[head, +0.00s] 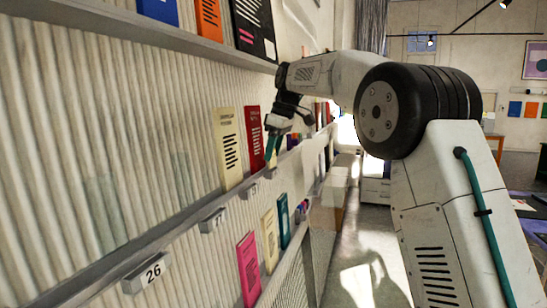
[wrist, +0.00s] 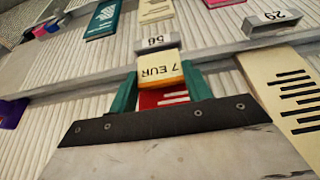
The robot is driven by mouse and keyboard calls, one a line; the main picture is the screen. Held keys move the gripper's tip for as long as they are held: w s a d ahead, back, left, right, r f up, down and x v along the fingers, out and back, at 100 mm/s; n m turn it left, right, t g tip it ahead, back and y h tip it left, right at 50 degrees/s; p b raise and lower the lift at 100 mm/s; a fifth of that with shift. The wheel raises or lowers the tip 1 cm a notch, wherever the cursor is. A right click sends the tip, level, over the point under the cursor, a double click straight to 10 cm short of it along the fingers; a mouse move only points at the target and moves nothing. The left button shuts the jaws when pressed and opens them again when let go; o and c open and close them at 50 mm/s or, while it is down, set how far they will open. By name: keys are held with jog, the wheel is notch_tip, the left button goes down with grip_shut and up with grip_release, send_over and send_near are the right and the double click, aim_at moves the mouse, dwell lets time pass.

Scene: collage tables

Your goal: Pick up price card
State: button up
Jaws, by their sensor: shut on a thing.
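The price card (wrist: 158,66) is a small white card with an orange-yellow edge, marked "7 EUR", upside down in the wrist view. It sits between the two teal fingertips of my gripper (wrist: 160,85), which is shut on it. The card is just in front of a shelf rail, close to a number tag (wrist: 157,42); I cannot tell whether it touches the rail. In the head view my gripper (head: 273,148) is at the shelf, right of the red book (head: 254,138). Part of a red book (wrist: 163,98) shows between the fingers.
A cream book (wrist: 288,93) stands beside the gripper, also seen in the head view (head: 228,148). The rail carries number tags, such as "26" (head: 152,271). Pink (head: 249,268), cream and teal books stand on a lower ledge. The aisle floor (head: 365,245) at right is open.

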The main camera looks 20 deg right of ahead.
jog(key=s+a+r, duration=0.1)
jog(key=s+r, duration=0.1)
jog(key=s, duration=1.4)
jog(key=shift+a+r, duration=0.2)
